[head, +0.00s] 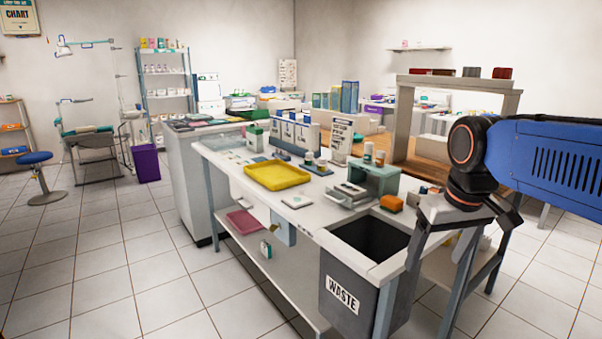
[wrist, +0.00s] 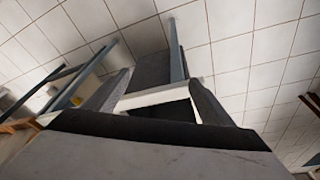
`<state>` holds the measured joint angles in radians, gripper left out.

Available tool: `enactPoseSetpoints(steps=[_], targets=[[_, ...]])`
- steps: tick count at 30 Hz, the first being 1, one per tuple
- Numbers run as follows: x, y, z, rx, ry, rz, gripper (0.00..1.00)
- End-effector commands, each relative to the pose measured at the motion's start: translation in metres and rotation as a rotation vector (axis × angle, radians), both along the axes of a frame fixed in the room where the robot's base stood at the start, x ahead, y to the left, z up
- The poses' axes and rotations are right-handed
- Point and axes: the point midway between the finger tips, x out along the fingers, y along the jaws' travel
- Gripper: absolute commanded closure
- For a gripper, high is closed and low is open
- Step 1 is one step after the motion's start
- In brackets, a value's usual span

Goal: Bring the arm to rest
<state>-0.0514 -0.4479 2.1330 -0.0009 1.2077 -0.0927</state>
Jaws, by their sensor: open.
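My blue arm (head: 555,160) reaches in from the right edge of the head view, roughly level, with its wrist bent down. My gripper (head: 447,268) points downward beside the right end of the white worktable (head: 222,153), near the grey waste bin (head: 343,296). In the wrist view my gripper (wrist: 157,88) has its two dark fingers spread apart with nothing held between them. The bin (wrist: 150,72) and a blue-grey table leg (wrist: 178,52) show beyond the fingers. I cannot tell the exact gap between gripper and table edge.
A wooden-framed shelf unit (head: 400,125) rises behind my arm. A purple bin (head: 146,164) and a blue stool (head: 36,158) stand at left. Tiled floor (head: 110,255) is clear at front left.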

Motion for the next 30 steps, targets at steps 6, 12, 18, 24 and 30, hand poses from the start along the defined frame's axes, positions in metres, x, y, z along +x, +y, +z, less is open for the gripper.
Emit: enactPoseSetpoints(steps=[6, 12, 18, 24, 30], targets=[[-0.060, -0.009, -0.047, 0.014, -0.072, -0.060, 0.24], [-0.101, -0.015, -0.091, 0.026, -0.129, -0.107, 0.24], [-0.121, -0.017, -0.115, 0.032, -0.160, -0.132, 0.24], [-0.124, -0.017, -0.120, 0.034, -0.165, -0.137, 0.24], [-0.124, -0.017, -0.119, 0.034, -0.165, -0.137, 0.24]])
